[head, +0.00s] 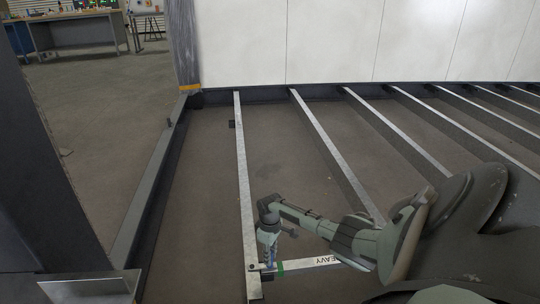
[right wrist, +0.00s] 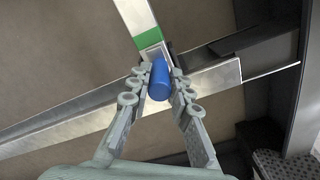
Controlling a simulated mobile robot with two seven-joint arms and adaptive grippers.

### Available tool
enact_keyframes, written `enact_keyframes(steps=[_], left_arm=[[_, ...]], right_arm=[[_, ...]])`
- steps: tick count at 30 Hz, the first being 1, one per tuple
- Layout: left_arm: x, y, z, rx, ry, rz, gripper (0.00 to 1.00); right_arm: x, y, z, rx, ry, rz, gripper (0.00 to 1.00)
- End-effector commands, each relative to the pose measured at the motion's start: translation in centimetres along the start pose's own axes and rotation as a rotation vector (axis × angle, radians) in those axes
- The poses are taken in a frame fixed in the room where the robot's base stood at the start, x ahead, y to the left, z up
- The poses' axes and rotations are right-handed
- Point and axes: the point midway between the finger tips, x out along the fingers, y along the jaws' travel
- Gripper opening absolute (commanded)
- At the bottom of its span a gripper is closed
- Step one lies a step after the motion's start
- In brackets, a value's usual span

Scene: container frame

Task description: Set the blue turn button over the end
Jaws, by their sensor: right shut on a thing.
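The blue turn button (right wrist: 159,82) is a short blue cylinder between the fingers of my right gripper (right wrist: 159,71), which is shut on it. It lies right by the end of a pale metal bar (right wrist: 134,12) with a green band, where the bar meets a long metal beam (right wrist: 90,118). I cannot tell whether the button touches the bar. My left gripper is not in view.
Several parallel metal beams (head: 318,132) run across the dark floor of the frame towards a white wall (head: 330,40). A side rail (head: 148,190) and a dark post (head: 40,170) stand at the left. A workbench (head: 80,30) is far off at the back left.

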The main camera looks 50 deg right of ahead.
Motion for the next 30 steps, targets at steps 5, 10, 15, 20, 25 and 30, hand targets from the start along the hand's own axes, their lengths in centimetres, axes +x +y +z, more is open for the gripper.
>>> enact_keyframes(steps=[5, 10, 15, 20, 25, 30], left_arm=[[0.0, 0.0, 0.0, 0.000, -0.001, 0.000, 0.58], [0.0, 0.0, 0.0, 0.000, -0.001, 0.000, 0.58], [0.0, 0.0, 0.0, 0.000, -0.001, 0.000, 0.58], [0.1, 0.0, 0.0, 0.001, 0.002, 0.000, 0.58], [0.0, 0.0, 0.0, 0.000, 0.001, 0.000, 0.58], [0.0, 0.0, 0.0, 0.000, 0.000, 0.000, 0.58]], right_arm=[[0.0, 0.1, -0.1, 0.002, 0.003, 0.002, 0.00], [0.0, 0.1, -0.1, 0.002, 0.002, 0.002, 0.38], [0.0, 0.0, -0.1, 0.002, 0.002, 0.001, 0.41], [-0.1, 0.0, 0.0, 0.002, 0.001, 0.001, 0.41], [-1.5, 0.1, 0.0, 0.000, 0.002, 0.003, 0.41], [-5.0, 0.2, 0.0, -0.002, 0.003, 0.005, 0.41]])
